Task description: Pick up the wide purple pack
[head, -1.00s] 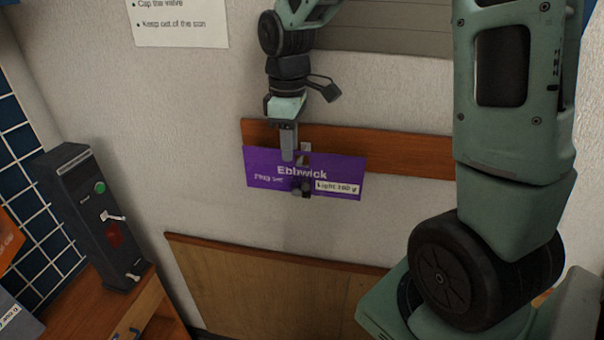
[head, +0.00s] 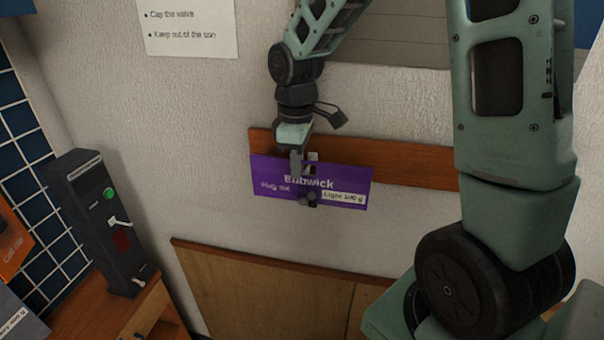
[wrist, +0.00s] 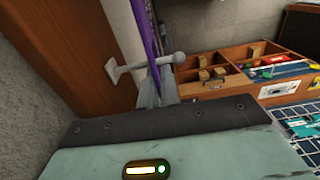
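The wide purple pack (head: 275,179), labelled "Ebbwick", hangs on a peg from a wooden rail on the wall. In the wrist view it shows nearly edge-on as a thin purple strip (wrist: 154,35), with the light grey peg (wrist: 125,67) crossing it. My gripper (head: 297,167) points down over the pack's top edge, beside the hanging hole, with one finger in front of the pack. In the wrist view my gripper's fingers (wrist: 157,88) stand on either side of the strip and look slightly apart. The finger behind the pack is hidden in the head view.
The wooden rail (head: 415,166) runs behind the pack along the wall. A dark box with a green button (head: 90,215) stands on a wooden bench at left. In the wrist view, a wooden compartment tray (wrist: 222,68) lies at right.

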